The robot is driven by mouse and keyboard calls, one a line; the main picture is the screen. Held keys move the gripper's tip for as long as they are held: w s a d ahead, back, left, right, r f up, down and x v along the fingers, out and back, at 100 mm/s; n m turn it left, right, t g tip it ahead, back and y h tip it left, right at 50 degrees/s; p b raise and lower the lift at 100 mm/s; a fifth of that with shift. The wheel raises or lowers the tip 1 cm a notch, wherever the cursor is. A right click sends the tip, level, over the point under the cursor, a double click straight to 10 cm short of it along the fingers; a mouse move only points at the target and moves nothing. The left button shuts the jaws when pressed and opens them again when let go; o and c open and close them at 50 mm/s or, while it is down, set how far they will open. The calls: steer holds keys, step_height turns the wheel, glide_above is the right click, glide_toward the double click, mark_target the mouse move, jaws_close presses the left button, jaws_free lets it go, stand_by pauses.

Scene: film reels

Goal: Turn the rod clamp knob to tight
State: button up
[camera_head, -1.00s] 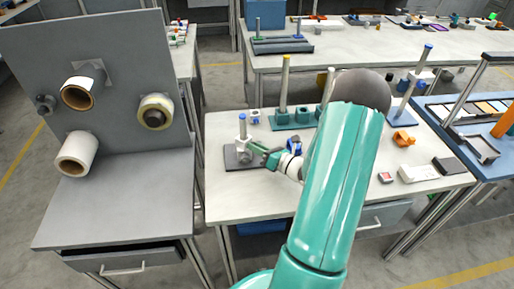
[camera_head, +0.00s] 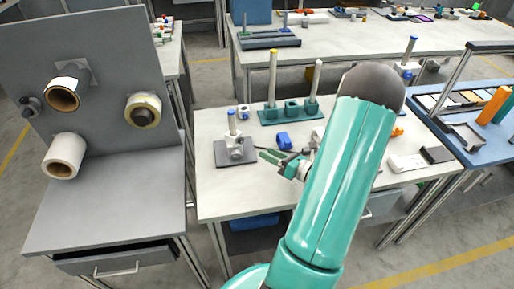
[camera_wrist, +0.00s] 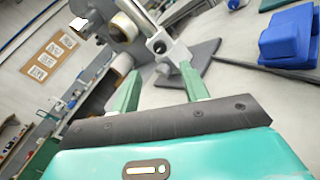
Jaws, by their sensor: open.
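The rod clamp (camera_head: 236,139) is a grey block on an upright rod with a blue tip, standing on a dark grey base plate (camera_head: 222,158) at the left of the white table. My gripper (camera_head: 264,155) is just to its right, apart from it, with green fingers pointing towards it. In the wrist view, the clamp (camera_wrist: 160,44) shows just beyond and between my spread fingertips (camera_wrist: 160,76), with a dark round spot on its near face. The fingers are open and empty. How far the knob is turned cannot be told.
A blue block (camera_head: 284,139) lies right of the clamp, close behind my gripper. A teal rack (camera_head: 290,112) with upright rods stands behind. A grey panel with rolls (camera_head: 64,156) stands on the separate left bench. The table's front left corner is clear.

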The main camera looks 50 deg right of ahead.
steer(key=shift+s+d, duration=0.15)
steer(key=shift+s, duration=0.85)
steer(key=shift+s+d, duration=0.15)
steer(key=shift+s, duration=0.8)
